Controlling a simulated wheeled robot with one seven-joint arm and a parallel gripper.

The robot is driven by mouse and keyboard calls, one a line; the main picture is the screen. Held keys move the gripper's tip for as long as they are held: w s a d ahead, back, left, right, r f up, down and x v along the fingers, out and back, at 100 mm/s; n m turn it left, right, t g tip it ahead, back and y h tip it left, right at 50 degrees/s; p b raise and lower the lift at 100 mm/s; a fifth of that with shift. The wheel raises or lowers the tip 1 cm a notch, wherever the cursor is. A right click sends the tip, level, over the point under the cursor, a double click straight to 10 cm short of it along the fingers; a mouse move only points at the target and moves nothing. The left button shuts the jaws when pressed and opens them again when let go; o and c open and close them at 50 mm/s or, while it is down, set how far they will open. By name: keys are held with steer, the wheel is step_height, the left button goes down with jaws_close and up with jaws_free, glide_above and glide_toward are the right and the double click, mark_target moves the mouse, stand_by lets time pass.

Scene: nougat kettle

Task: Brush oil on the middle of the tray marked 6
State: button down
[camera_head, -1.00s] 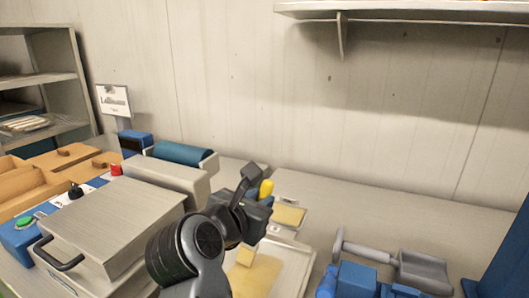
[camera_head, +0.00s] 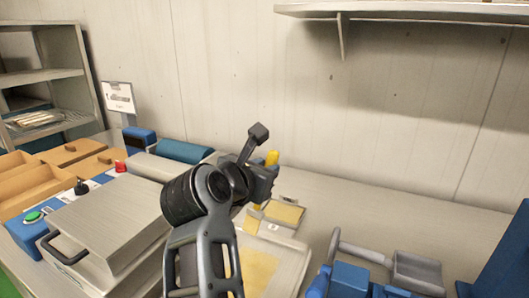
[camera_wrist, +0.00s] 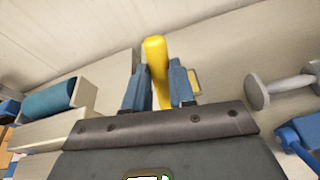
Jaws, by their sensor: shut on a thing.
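My gripper (camera_head: 265,178) is shut on a yellow-handled brush (camera_head: 272,157). In the wrist view the yellow handle (camera_wrist: 157,70) stands upright between my two blue fingers. A pale yellow lower end, apparently the brush head (camera_head: 252,220), shows below my gripper, beside a small tray with a yellow surface. The small tray's rim (camera_head: 302,207) is partly visible; I cannot tell whether the brush touches it. A larger pale tray (camera_head: 298,262) with an ochre patch lies nearer, partly hidden by my arm. I cannot read a 6 on either tray.
A grey lidded machine (camera_head: 105,225) with a black handle stands left, near wooden trays (camera_head: 75,152) and a blue roller (camera_head: 185,152). A grey scoop-like tool (camera_head: 415,270) and blue items lie at right. A shelf (camera_head: 410,12) hangs above. The counter behind the trays is clear.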

mark_target(270, 154)
steer(key=shift+r+p, duration=0.6)
steer(key=shift+r, duration=0.95)
